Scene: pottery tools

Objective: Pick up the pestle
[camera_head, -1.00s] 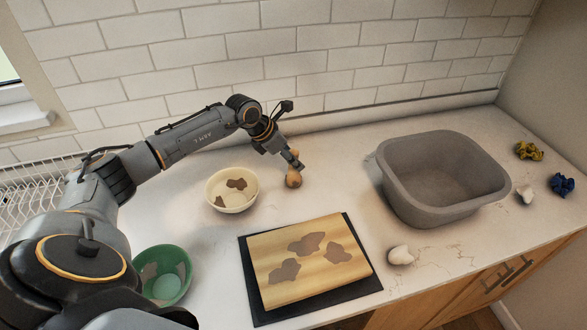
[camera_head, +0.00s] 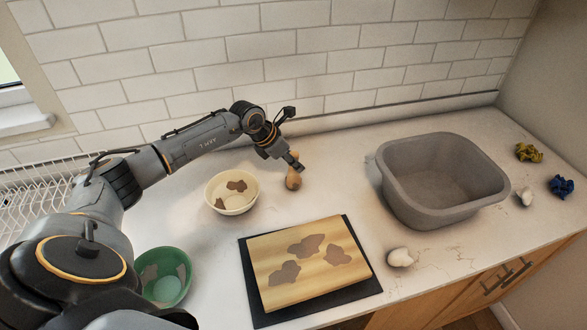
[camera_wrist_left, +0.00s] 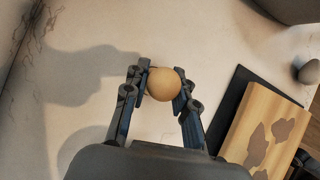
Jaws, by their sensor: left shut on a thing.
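The pestle (camera_head: 293,179) is a tan wooden piece, upright on the counter behind the wooden board in the head view. In the left wrist view its round end (camera_wrist_left: 164,84) sits between the two fingers. My left gripper (camera_head: 295,165) is shut on the upper part of the pestle, and its fingers (camera_wrist_left: 160,90) lie on both sides of it. I cannot tell whether the pestle's bottom touches the counter. My right gripper is not in view.
A cream bowl (camera_head: 233,205) with brown patches stands left of the pestle. A wooden board (camera_head: 285,245) on a black mat (camera_head: 260,305) lies in front. A grey basin (camera_head: 395,200) is to the right. A green bowl (camera_head: 180,262) and white lump (camera_head: 400,257) are nearer.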

